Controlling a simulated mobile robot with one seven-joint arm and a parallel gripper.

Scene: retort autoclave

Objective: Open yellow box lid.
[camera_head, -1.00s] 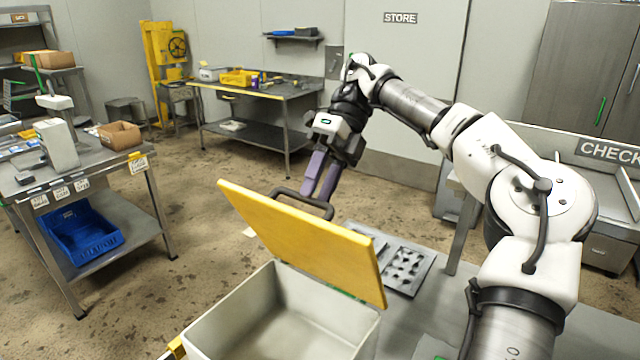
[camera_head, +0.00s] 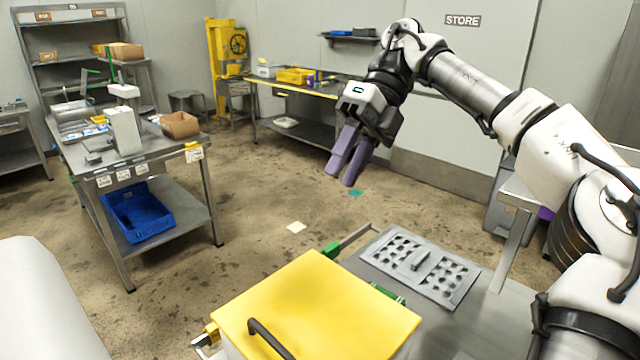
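The yellow box lid (camera_head: 325,305) lies flat over the box at the bottom of the view. Its dark handle (camera_head: 268,338) is on the near side, cut by the lower edge. Green hinge parts (camera_head: 388,293) show along the far side. The box body is mostly hidden under the lid. My gripper (camera_head: 342,178) hangs in the air beyond the box, apart from lid and handle, with purple fingers pointing down. The fingers are close together with nothing seen between them; whether they are open or shut is unclear.
A grey perforated tray (camera_head: 420,265) lies on the metal table right of the lid. A steel table (camera_head: 150,155) with a blue crate (camera_head: 138,212) below stands at left. A bench (camera_head: 310,90) with a yellow bin (camera_head: 296,75) is at the back. The floor between is mostly clear.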

